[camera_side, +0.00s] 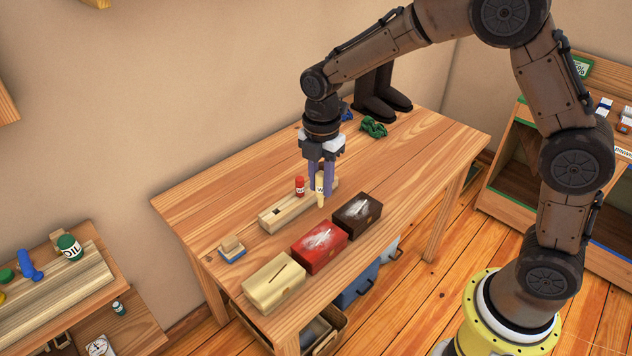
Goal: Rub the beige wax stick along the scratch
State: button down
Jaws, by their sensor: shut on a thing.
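My gripper (320,177) has purple fingers and is shut on a pale cream-beige wax stick (320,199), upright with a dark letter on its label. It is just above the right part of a long wooden holder (268,222); I cannot tell whether the stick's lower end is clear of it. A red stick (300,187) stands in the holder, left of my gripper. A cream box (262,294) at the table's front left has a thin dark scratch (277,275) on its lid. A red box (310,262) and a dark brown box (366,223) have whitish scuffed patches on top.
A small block with a blue base (232,250) lies left of the holder. A green crumpled thing (373,127) and dark boots (380,105) are at the table's back. The table (425,150) is clear on its right. A bench with an oil tin (69,248) stands at left.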

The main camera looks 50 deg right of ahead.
jog(key=s+a+f+n, duration=0.1)
jog(key=a, duration=1.7)
jog(key=shift+s+f, duration=0.2)
jog(key=shift+f, duration=3.45)
jog(key=shift+d+f, duration=0.3)
jog(key=shift+d, duration=3.4)
jog(key=shift+a, duration=3.8)
notch_tip(320, 180, up, 8)
